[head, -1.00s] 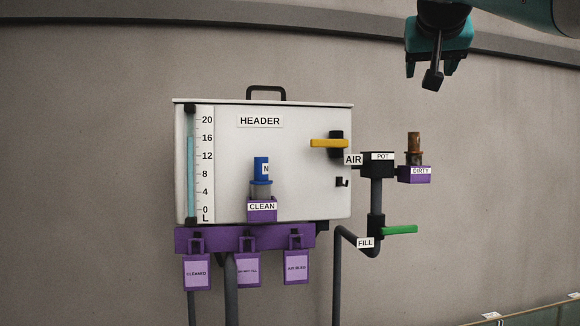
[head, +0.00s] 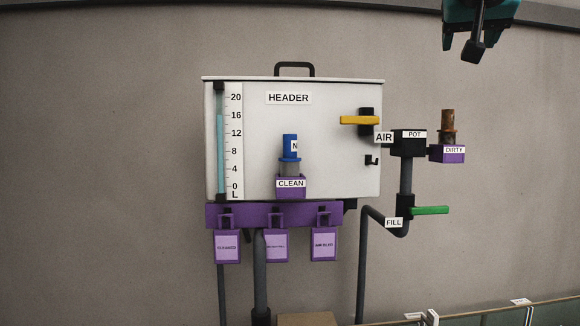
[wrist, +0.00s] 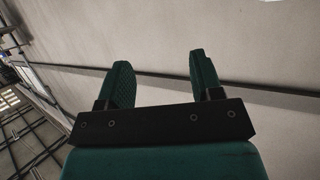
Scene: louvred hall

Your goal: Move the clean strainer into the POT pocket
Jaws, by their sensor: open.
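The clean strainer (head: 290,148), with a blue top and a grey lower part, stands upright in the purple CLEAN pocket (head: 291,187) on the front of the white HEADER tank. The black POT pocket (head: 408,146) sits on the pipe right of the tank; its inside is hidden. A rusty brown strainer (head: 448,126) stands upright in the purple DIRTY pocket (head: 447,154) beside it. My gripper (wrist: 160,78) is open and empty in the wrist view, facing bare wall. In the head view it is partly cut off at the top right, well above the POT pocket.
A yellow AIR lever (head: 360,120) and a small black hook (head: 371,160) are near the POT. A green FILL lever (head: 430,210) lies below it. Purple tags (head: 227,247) hang under the tank (head: 240,90). The wall between my gripper and the pockets is clear.

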